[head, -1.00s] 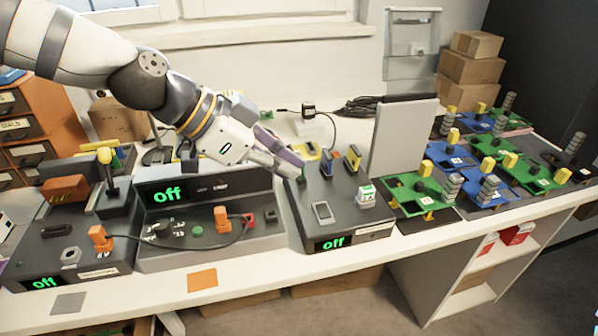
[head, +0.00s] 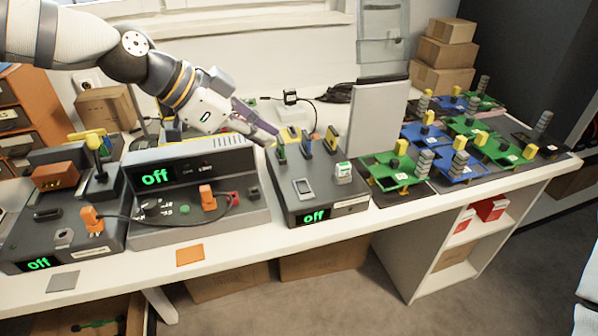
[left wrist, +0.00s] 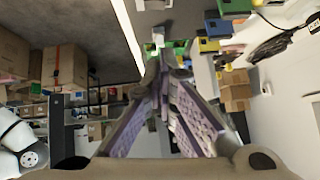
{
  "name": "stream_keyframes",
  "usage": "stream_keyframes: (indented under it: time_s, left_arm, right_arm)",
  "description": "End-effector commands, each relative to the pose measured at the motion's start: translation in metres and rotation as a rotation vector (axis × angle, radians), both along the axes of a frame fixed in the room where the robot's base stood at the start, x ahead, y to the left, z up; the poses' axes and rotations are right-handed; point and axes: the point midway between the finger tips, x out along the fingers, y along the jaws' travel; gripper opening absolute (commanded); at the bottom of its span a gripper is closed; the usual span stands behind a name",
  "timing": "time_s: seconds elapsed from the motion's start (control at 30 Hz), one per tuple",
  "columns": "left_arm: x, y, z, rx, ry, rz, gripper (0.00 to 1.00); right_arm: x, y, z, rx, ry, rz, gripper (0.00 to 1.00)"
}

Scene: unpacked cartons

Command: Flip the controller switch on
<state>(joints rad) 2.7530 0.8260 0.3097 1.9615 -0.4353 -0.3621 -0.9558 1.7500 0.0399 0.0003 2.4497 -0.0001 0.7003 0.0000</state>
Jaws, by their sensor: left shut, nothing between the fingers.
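Three dark grey devices have green "off" displays: a left box (head: 110,232), a middle console (head: 240,226) and a right box (head: 325,206). I cannot tell which is the controller. The right box has a grey rectangular switch-like part (head: 303,187) on top, a small white-green block (head: 343,172) and upright coloured tabs (head: 306,145) at its back. My left gripper (head: 268,136) is shut and empty, its purple fingertips just above the back left of the right box. In the left wrist view its fingers (left wrist: 163,72) meet. My right gripper is out of view.
A tall grey panel (head: 377,120) stands right of the right box. Several green and blue circuit boards (head: 400,168) cover the table's right side. An orange plug (head: 207,197) and cable lie on the middle console. The table's front edge (head: 230,245) holds an orange card (head: 190,255).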

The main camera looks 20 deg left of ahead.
Motion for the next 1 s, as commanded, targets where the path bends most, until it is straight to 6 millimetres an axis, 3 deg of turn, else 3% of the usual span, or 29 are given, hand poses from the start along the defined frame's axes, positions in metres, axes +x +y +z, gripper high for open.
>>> stream_keyframes:
  time_s: [0.17, 0.57, 0.8, 1.0]
  left_arm:
    - [0.007, -0.009, -0.012, 0.002, 0.005, -0.001, 0.0]
    - [0.046, -0.055, -0.079, 0.001, 0.014, -0.002, 0.0]
    - [0.05, -0.052, -0.106, -0.001, 0.004, -0.001, 0.0]
    - [0.05, -0.052, -0.11, 0.0, -0.001, -0.001, 0.0]
  right_arm:
    - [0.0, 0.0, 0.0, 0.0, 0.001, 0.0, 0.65]
    - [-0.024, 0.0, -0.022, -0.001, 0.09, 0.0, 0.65]
    - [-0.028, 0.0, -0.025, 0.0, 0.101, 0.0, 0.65]
    - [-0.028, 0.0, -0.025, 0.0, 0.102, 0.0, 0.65]
